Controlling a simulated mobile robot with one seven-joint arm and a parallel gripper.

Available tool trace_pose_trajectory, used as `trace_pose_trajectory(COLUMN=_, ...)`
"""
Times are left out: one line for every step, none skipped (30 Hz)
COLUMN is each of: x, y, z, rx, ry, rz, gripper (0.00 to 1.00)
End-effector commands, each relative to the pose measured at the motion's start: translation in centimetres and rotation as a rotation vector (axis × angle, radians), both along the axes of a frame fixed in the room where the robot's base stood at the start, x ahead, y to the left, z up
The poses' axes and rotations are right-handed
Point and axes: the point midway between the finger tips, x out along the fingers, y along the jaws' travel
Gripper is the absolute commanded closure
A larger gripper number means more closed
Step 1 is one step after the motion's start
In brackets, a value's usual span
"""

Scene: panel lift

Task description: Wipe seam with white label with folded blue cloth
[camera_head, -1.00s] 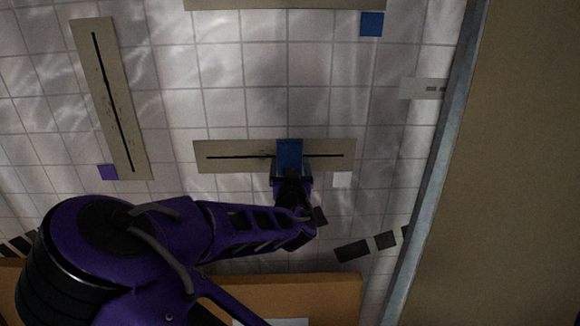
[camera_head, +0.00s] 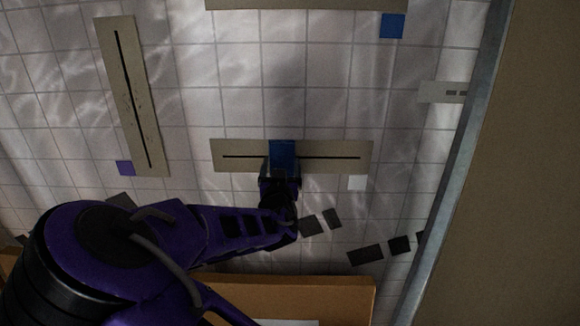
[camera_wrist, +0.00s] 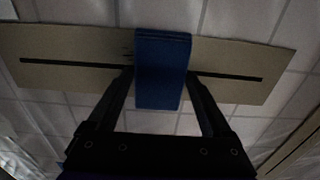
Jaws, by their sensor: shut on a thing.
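The folded blue cloth (camera_head: 283,155) is held in my gripper (camera_head: 281,172), over the middle of the seam with the white label. That seam is a dark line on a beige strip (camera_head: 230,148) on the tiled wall. Its white label (camera_head: 357,182) sits below the strip's right end. In the wrist view the cloth (camera_wrist: 162,70) hangs between the two fingers of my gripper (camera_wrist: 160,80) and covers part of the dark seam (camera_wrist: 70,63). I cannot tell for sure whether the cloth touches the strip.
A steep beige strip (camera_head: 132,100) with a purple label (camera_head: 125,168) is at the left. Another strip (camera_head: 300,4) with a blue label (camera_head: 392,26) is at the top. A grey edge and brown panel (camera_head: 545,160) border the right. An orange-brown board (camera_head: 330,296) is below.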

Motion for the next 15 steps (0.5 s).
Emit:
trace_pose_trajectory(x=0.0, y=0.5, z=0.0, rx=0.000, ry=-0.001, rz=0.002, gripper=0.61)
trace_pose_trajectory(x=0.0, y=0.7, z=0.0, rx=0.000, ry=-0.001, rz=0.002, gripper=0.61)
trace_pose_trajectory(x=0.1, y=0.9, z=0.0, rx=0.000, ry=-0.001, rz=0.001, gripper=0.61)
trace_pose_trajectory(x=0.1, y=1.0, z=0.0, rx=0.000, ry=-0.001, rz=0.001, gripper=0.61)
trace_pose_trajectory(x=0.1, y=1.1, z=0.0, rx=0.000, ry=-0.001, rz=0.001, gripper=0.61)
trace_pose_trajectory(x=0.1, y=1.1, z=0.0, rx=0.000, ry=-0.001, rz=0.001, gripper=0.61)
trace_pose_trajectory(x=0.1, y=1.2, z=0.0, rx=0.000, ry=0.000, rz=0.001, gripper=0.61)
trace_pose_trajectory(x=0.1, y=1.3, z=0.0, rx=-0.001, ry=0.000, rz=0.002, gripper=0.61)
trace_pose_trajectory(x=0.1, y=1.5, z=0.0, rx=-0.001, ry=-0.001, rz=0.002, gripper=0.61)
trace_pose_trajectory(x=0.1, y=1.7, z=0.0, rx=0.000, ry=-0.001, rz=0.002, gripper=0.61)
trace_pose_trajectory(x=0.1, y=1.9, z=0.0, rx=0.000, ry=-0.001, rz=0.003, gripper=0.61)
trace_pose_trajectory(x=0.1, y=2.3, z=0.0, rx=0.001, ry=-0.002, rz=0.004, gripper=0.61)
trace_pose_trajectory(x=0.0, y=2.6, z=0.0, rx=0.001, ry=-0.002, rz=0.005, gripper=0.61)
trace_pose_trajectory(x=0.0, y=2.9, z=0.0, rx=0.001, ry=-0.002, rz=0.004, gripper=0.61)
trace_pose_trajectory(x=0.0, y=3.3, z=0.0, rx=0.001, ry=-0.001, rz=0.005, gripper=0.61)
